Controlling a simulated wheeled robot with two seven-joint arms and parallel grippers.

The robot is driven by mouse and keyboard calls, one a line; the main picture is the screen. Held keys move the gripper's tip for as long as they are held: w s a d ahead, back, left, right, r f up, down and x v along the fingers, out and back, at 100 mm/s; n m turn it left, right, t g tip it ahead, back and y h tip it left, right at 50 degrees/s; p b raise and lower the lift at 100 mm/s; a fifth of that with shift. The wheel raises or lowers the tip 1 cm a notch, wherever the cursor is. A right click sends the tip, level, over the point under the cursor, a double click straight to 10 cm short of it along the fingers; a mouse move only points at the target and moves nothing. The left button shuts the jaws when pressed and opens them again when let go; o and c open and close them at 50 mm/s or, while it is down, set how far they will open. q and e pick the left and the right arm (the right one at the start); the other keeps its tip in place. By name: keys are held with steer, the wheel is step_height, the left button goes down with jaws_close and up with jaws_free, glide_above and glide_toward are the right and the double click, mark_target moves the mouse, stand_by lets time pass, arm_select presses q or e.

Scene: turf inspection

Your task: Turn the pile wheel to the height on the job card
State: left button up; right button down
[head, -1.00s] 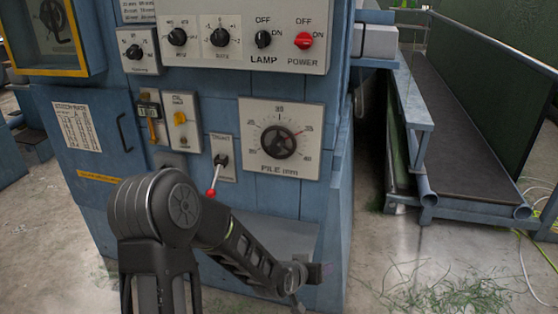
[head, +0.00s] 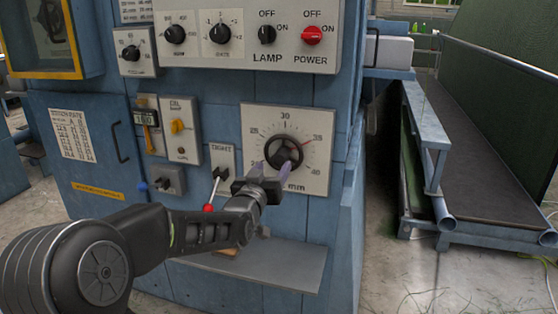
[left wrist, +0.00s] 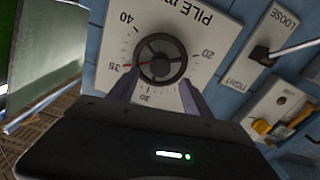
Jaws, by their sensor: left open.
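The pile wheel (head: 283,153) is a dark round handwheel on a pale dial plate (head: 257,122) marked PILE mm. In the left wrist view the wheel (left wrist: 160,60) shows upside down, its red pointer near 35. My left gripper (head: 272,168) is open in front of the wheel, its purplish fingers at the wheel's near side. In the left wrist view the gripper (left wrist: 158,88) has one fingertip at each side of the wheel's lower edge; I cannot tell whether they touch it. A red-tipped lever (head: 212,190) on a TIGHT/LOOSE plate slants down beside it. I cannot identify the job card.
A grey shelf (head: 285,268) juts out below the dial. A switch panel (head: 330,55) with lamp and power knobs is above. Left are smaller knobs, a blue-knobbed switch (head: 168,182) and a STITCH RATE sheet (head: 73,135). A conveyor frame (head: 430,140) stands at right.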

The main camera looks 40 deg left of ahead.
mark_target(279, 159)
arm_select(q)
steer(key=x, duration=0.6)
steer(key=shift+w+a, duration=0.1)
steer(key=shift+w, duration=0.1)
jaws_close()
stand_by(0.4)
